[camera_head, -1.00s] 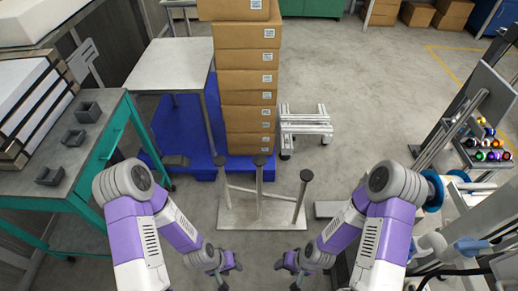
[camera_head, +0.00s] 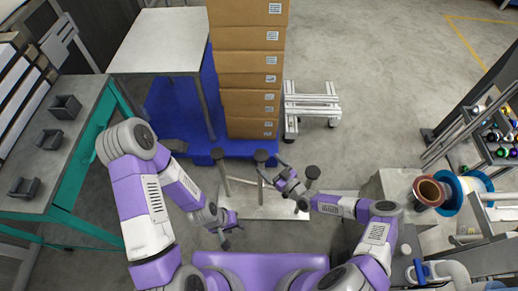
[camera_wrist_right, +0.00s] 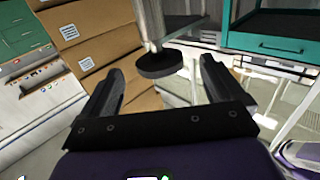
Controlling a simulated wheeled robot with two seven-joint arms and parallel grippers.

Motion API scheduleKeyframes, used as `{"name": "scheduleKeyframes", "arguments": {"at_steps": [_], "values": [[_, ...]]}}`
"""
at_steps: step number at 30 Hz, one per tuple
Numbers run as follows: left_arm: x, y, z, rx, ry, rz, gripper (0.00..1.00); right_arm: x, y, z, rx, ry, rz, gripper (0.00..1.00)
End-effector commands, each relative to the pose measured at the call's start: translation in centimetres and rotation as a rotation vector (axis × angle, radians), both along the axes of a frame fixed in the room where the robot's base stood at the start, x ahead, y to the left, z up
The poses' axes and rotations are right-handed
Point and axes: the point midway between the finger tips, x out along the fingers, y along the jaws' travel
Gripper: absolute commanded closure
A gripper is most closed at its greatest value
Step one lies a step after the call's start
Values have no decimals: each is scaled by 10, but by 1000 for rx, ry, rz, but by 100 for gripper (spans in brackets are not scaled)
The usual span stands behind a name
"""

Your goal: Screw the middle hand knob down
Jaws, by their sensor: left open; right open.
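A pale base plate (camera_head: 262,208) on the floor carries three upright posts in a row, each with a round dark knob on top. The middle hand knob (camera_head: 261,156) is in the head view, with the left knob (camera_head: 217,154) and right knob (camera_head: 313,172) beside it. My right gripper (camera_head: 270,173) is open just right of and below the middle knob. In the right wrist view, a dark knob (camera_wrist_right: 160,66) on a metal post lies just ahead of and between the open fingertips (camera_wrist_right: 160,75), not gripped. My left gripper (camera_head: 230,230) is open and empty near the plate's left front.
Stacked cardboard boxes (camera_head: 250,98) stand on a blue pallet (camera_head: 176,122) behind the posts. A green-framed bench (camera_head: 62,170) is at left. A machine with a copper-coloured reel (camera_head: 428,192) is at right. Open floor (camera_head: 375,85) lies at the back right.

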Motion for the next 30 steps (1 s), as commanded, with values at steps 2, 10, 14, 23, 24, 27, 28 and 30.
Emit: {"name": "scheduleKeyframes", "arguments": {"at_steps": [2,10,14,23,24,27,28,30], "values": [[0,0,-5,0,0,0,57,5,3,-3,-1,-15,-3,6],[0,0,-12,0,0,0,57,35,32,-3,-1,-15,-2,6],[0,0,-16,0,0,0,57,47,43,-3,-2,-14,-2,6],[0,0,-17,0,0,0,57,55,50,-2,-3,-12,-3,6],[0,0,-17,0,0,0,57,55,50,-2,-3,-12,-3,6],[0,0,-17,0,0,0,57,55,50,-2,-3,-12,-3,9],[0,0,-17,0,0,0,57,55,50,-2,-3,-12,-3,13],[0,0,-17,0,0,0,57,55,50,-2,-3,-12,-2,24]]}}
